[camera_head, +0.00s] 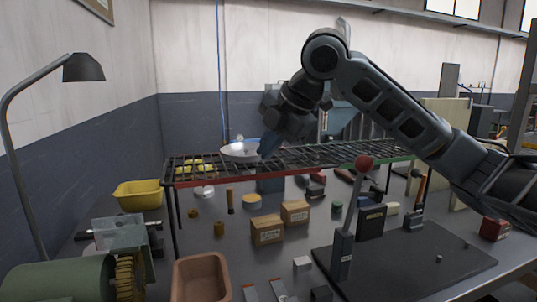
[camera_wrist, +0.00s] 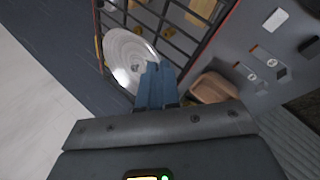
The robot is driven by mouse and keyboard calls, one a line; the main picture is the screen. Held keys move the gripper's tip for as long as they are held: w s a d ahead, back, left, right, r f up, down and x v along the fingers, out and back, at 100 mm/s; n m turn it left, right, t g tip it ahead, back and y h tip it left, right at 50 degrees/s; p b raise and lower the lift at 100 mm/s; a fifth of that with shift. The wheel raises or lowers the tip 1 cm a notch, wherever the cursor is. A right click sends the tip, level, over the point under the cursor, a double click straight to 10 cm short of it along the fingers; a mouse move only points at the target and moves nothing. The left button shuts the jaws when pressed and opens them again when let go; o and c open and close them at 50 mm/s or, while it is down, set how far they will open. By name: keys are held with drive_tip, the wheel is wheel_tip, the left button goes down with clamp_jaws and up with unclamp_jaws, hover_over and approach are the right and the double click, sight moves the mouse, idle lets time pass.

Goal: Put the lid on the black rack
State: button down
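The lid (camera_head: 236,151) is a pale, shiny round disc with a small knob on top. In the head view it is at the back left part of the black rack (camera_head: 172,170), a wire grid on thin legs. My gripper (camera_head: 264,152) reaches down at the lid's right side. In the wrist view the blue fingers (camera_wrist: 155,72) are close together at the rim of the lid (camera_wrist: 124,50), seemingly pinching it. The lid overlaps the edge of the rack (camera_wrist: 178,42) there. I cannot tell whether the lid touches the grid.
Yellow pieces (camera_head: 195,168) lie under the rack's left end. A yellow bin (camera_head: 138,195), small cardboard boxes (camera_head: 267,230) and a brown tray (camera_head: 200,278) stand on the table. A red-knobbed lever (camera_head: 363,163) rises in front. Much of the rack's right half is bare.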

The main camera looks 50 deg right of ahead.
drive_tip(key=shift+f, duration=0.85)
drive_tip(key=c, duration=1.6)
unclamp_jaws()
drive_tip(key=shift+c, duration=0.2)
drive_tip(key=v, duration=1.2)
drive_tip(key=shift+w+a, duration=0.1)
